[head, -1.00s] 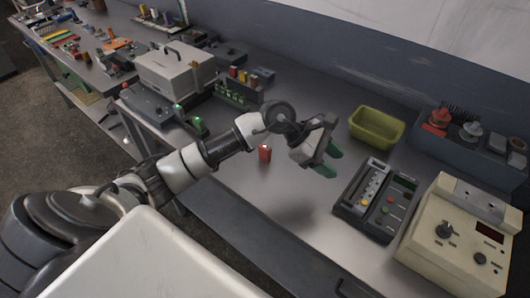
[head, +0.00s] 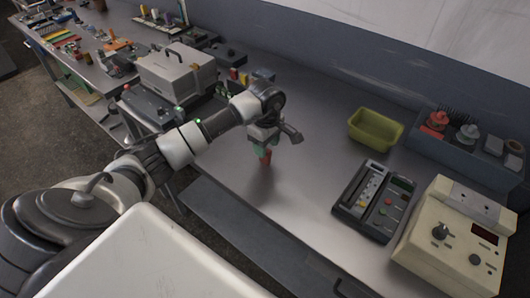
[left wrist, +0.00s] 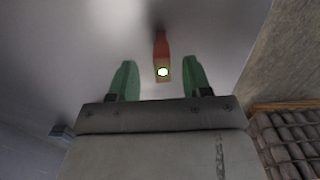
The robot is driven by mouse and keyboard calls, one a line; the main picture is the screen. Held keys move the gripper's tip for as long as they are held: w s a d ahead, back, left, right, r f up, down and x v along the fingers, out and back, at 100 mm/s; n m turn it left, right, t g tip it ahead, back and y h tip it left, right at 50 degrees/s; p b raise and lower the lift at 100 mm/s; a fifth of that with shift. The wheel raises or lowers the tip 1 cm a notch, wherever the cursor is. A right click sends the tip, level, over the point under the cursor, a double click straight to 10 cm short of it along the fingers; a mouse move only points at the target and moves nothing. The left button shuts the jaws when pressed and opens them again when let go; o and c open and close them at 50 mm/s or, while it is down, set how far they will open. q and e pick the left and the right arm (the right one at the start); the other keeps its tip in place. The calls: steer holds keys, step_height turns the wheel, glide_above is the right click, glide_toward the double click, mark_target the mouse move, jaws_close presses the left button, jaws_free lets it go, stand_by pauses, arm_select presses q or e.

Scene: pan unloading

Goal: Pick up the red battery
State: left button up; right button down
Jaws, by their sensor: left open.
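The red battery (head: 266,159) stands upright on the grey workbench, directly below my left gripper (head: 261,150) in the head view. In the left wrist view the battery (left wrist: 161,50) lies between the two green fingers of the left gripper (left wrist: 159,80), with its bright top end toward the camera. The fingers are open, with a gap on each side of the battery. I cannot tell exactly how far down its sides the fingertips reach. My right gripper is not in view.
A yellow-green bin (head: 375,129) stands right of the battery. A black charger device (head: 374,200) and a beige instrument (head: 458,240) stand farther right. A white case (head: 176,72) is at the back left. The bench around the battery is clear.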

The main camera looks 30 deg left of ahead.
arm_select(q)
step_height(320, 180, down, 4)
steer(key=shift+s+a+r+p, duration=0.1)
steer(key=shift+s+r+p, duration=0.1)
steer(key=shift+p, duration=0.55)
steer(key=shift+w+f, duration=0.1)
steer(key=shift+f, duration=0.25)
steer(key=shift+c, duration=0.3)
jaws_close()
